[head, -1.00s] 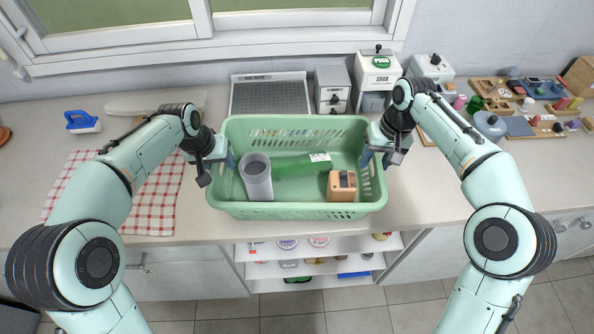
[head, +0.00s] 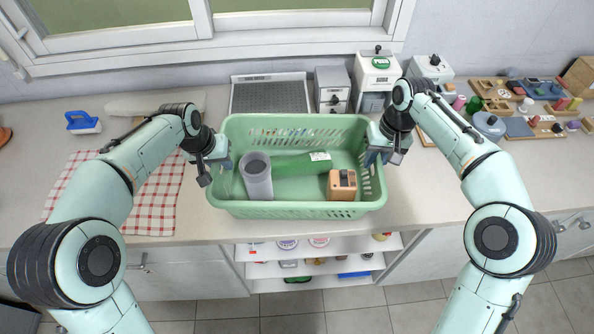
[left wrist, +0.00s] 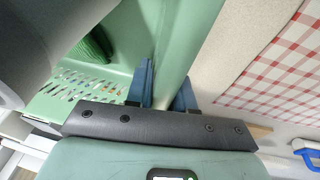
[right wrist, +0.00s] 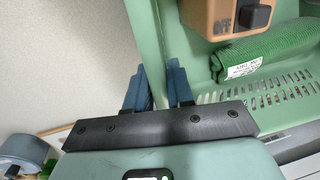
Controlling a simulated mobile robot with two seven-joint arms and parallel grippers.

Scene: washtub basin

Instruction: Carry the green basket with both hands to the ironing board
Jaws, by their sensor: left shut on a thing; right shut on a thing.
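The green basket (head: 296,209) is in the middle of the head view, at the front of the counter. It looks level; I cannot tell whether it touches the counter. It holds a grey cylinder (head: 257,177), a green roll with a white label (head: 295,166) and an orange-brown box (head: 341,186). My left gripper (head: 221,158) is shut on the basket's left rim, and the rim runs between its blue fingers in the left wrist view (left wrist: 164,85). My right gripper (head: 373,154) is shut on the right rim. A flat beige board (head: 150,103) lies behind my left arm; it may be the ironing board.
A red-checked cloth (head: 152,205) lies left of the basket, with a blue-handled brush (head: 83,122) beyond it. A ridged grey panel (head: 269,97), small drawers (head: 332,91) and a white dispenser (head: 378,72) stand behind. Open shelves (head: 320,267) are below the counter edge. Several small items crowd the right.

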